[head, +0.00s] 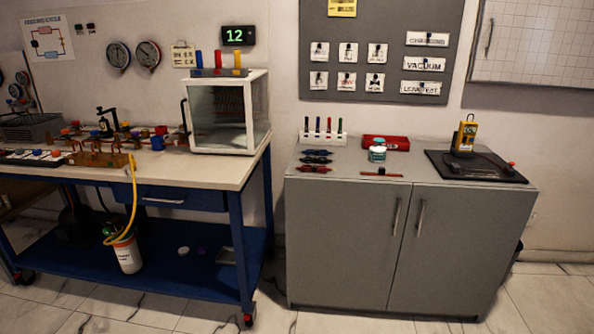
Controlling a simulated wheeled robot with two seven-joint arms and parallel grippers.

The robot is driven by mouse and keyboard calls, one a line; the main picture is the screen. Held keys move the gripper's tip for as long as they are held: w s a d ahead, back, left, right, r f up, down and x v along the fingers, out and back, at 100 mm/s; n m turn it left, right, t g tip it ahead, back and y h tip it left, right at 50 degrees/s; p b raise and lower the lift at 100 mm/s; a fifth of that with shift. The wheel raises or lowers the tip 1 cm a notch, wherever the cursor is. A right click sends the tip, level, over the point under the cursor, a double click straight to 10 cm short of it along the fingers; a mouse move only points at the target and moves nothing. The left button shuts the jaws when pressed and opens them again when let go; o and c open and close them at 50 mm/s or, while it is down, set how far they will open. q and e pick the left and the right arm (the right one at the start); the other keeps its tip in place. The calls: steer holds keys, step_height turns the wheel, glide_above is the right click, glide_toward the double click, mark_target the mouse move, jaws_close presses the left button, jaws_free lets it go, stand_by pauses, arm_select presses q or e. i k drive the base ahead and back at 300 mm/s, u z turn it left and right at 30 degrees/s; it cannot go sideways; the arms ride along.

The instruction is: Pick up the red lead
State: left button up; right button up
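A red lead (314,169) lies on top of the grey cabinet near its front left corner. It looks like a small bundle lying flat. Two darker leads lie just behind it, one blackish (316,160) and one dark bluish (316,153); they are small, so their exact colours are hard to tell. Neither of my grippers shows in the head view, and nothing touches the red lead.
Behind the leads stands a white rack (323,138) with coloured pens. A cluttered workbench (215,171) stands left.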

mark_target(313, 168)
steer(key=u, duration=0.5)
steer(key=i, duration=1.75)
steer(key=z, duration=0.8)
